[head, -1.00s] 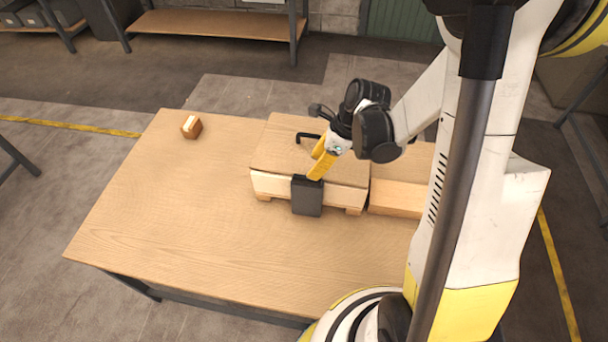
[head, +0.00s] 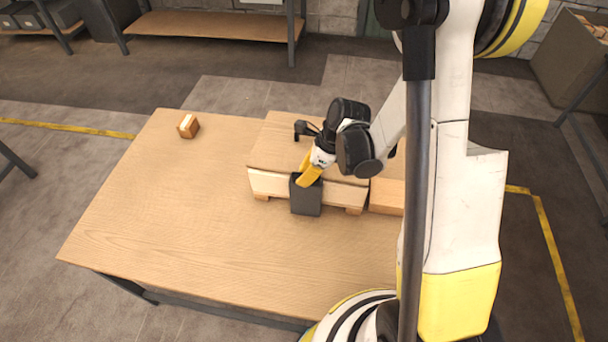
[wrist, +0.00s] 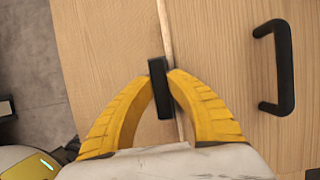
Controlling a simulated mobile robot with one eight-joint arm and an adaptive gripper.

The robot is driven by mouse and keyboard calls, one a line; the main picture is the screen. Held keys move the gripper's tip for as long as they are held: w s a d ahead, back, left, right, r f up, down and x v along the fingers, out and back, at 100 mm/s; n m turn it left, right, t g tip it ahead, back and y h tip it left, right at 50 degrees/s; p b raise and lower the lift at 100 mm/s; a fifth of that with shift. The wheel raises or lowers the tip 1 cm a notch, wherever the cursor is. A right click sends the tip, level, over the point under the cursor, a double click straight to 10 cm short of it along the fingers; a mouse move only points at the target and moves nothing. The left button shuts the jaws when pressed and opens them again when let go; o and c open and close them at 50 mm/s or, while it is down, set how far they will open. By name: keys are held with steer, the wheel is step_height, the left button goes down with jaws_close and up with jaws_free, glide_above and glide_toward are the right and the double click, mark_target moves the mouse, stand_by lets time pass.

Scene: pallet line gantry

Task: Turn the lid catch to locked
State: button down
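A wooden crate with a plank lid (head: 275,145) sits on the table. A dark grey, flat upright block, which I take to be the lid catch (head: 306,199), stands against its front face. The wrist view shows the catch edge-on from above as a narrow black bar (wrist: 160,92) along the lid's edge. My gripper (head: 305,181) reaches down to the catch's top. In the wrist view its yellow fingers (wrist: 161,78) lie on both sides of the bar and appear to touch it. The fingers hide part of the catch, and no locked marking shows.
A black handle (wrist: 284,67) stands on the lid beside my gripper; my arm partly covers it in the head view. A wooden block (head: 387,195) lies right of the crate. A small brown and white block (head: 188,126) sits at the table's back left.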

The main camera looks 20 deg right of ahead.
steer(key=shift+n, duration=0.3)
steer(key=n+g+b, duration=0.1)
steer(key=n, duration=0.2)
steer(key=shift+s+f+n+y+b, duration=0.1)
steer(key=shift+n+y+b, duration=0.2)
steer(key=shift+y+b, duration=0.1)
steer(key=n+g+b, duration=0.1)
steer(key=n+g, duration=0.1)
steer(key=n, duration=0.2)
steer(key=shift+s, duration=0.1)
steer(key=n+g, duration=0.1)
steer(key=n, duration=0.1)
steer(key=n+g+b, duration=0.1)
steer(key=n, duration=0.2)
steer(key=shift+s+h, duration=0.1)
steer(key=shift+h, duration=0.3)
steer(key=n, duration=0.2)
steer(key=n+g+h, duration=0.1)
steer(key=n, duration=0.1)
steer(key=shift+s+n+h, duration=0.1)
steer(key=shift+n+h, duration=0.2)
steer(key=shift+d, duration=0.1)
steer(key=c, duration=1.3)
jaws_free()
